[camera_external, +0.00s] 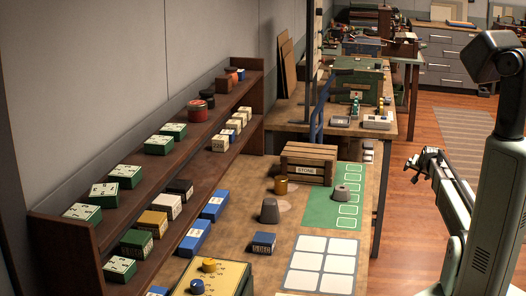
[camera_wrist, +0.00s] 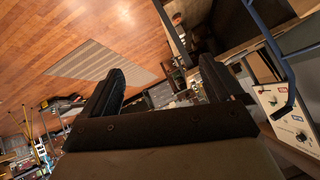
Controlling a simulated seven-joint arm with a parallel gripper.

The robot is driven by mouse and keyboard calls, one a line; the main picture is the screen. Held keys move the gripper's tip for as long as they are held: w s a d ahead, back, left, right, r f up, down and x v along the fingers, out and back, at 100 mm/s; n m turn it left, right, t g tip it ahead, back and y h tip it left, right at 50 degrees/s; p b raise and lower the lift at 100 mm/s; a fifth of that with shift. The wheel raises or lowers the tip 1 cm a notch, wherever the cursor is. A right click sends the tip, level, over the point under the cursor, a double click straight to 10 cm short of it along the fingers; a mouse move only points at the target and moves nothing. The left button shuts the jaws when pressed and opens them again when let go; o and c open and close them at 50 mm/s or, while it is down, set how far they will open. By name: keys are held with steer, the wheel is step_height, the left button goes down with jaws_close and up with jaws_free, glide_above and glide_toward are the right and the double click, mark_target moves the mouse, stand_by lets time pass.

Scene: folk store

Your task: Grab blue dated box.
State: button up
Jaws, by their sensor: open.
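Several blue boxes show in the external view. A dark blue box (camera_external: 263,243) with pale marks on its front lies on the bench top. The writing is too small to read, so I cannot tell which is dated. My gripper (camera_external: 424,163) is at the right, over the floor beside the bench, well apart from the boxes. In the wrist view my gripper (camera_wrist: 162,70) is open and empty; no blue box shows there.
A two-level wooden shelf (camera_external: 82,238) with green, yellow, black and cream boxes lines the left wall.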

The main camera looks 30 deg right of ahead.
step_height(320, 180, up, 7)
steer(key=w+d+t, duration=0.1)
steer(key=d, duration=0.1)
steer(key=w+a+r, duration=0.3)
steer(key=a+r, duration=0.1)
steer(key=a, duration=0.3)
steer(key=w+a+r+n+y, duration=0.1)
steer(key=a+r+n+y, duration=0.15)
steer(key=a, duration=1.05)
steer(key=w+a+r+n+y, duration=0.2)
steer(key=a+n, duration=0.1)
steer(key=a, duration=1)
steer(key=w+a+r+n+y, duration=0.1)
steer(key=a+r+n+y, duration=0.15)
steer(key=a, duration=1.05)
steer(key=s+a+r+n+g+y, duration=0.1)
steer(key=s+a+n, duration=0.3)
steer(key=a, duration=0.9)
steer(key=s+a+r+n+g+y, duration=0.15)
steer(key=s+a, duration=0.45)
steer(key=a, duration=0.6)
steer(key=n+g+h, duration=0.1)
steer(key=n+g, duration=0.2)
steer(key=n, duration=0.4)
glide_toward(264, 237)
steer(key=shift+x, duration=5.05)
